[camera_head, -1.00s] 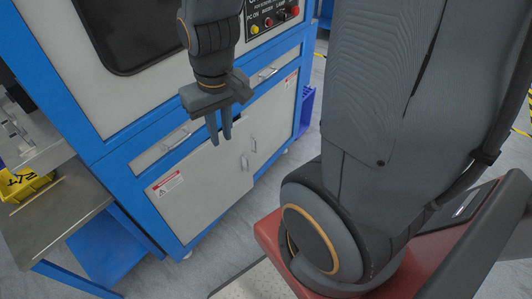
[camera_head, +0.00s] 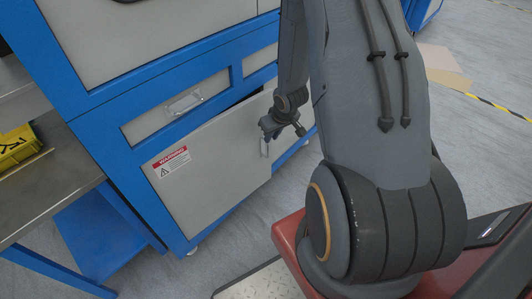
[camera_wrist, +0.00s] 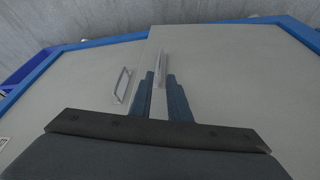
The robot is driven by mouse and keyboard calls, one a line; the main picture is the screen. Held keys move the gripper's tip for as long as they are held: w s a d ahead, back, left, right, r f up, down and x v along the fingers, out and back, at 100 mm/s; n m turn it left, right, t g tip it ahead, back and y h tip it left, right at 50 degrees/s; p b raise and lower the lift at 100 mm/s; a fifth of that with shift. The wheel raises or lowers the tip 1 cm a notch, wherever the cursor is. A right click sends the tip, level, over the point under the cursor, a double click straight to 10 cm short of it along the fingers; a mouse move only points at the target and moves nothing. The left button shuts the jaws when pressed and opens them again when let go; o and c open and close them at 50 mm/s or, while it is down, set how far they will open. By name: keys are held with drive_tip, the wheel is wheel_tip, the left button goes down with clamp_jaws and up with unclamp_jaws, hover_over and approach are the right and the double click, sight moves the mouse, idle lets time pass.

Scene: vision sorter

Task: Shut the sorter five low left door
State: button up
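The low left door (camera_head: 205,175) of the blue and light-grey sorter stands slightly ajar, with a dark gap along its top edge towards the right. It carries a red and white warning label. Its upright handle (camera_head: 264,148) is near its right edge. My gripper (camera_head: 284,131) is at this handle. In the wrist view the door (camera_wrist: 235,75) fills the right side, and its handle (camera_wrist: 162,68) lies between my two spread fingertips (camera_wrist: 161,77). Contact with the handle cannot be told. The neighbouring low door's handle (camera_wrist: 122,86) is left of my fingers.
A drawer (camera_head: 178,108) with a bar handle is above the door. A metal table (camera_head: 50,190) with a yellow bin (camera_head: 18,145) stands to the left. My arm hides part of the sorter's right side. Grey floor (camera_head: 225,235) is free before the door.

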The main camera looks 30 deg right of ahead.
sight(268, 145)
drive_tip(key=x, duration=0.9)
drive_tip(key=shift+s+d+f+b, duration=0.1)
drive_tip(key=shift+f+b, duration=0.3)
clamp_jaws()
idle(1.0)
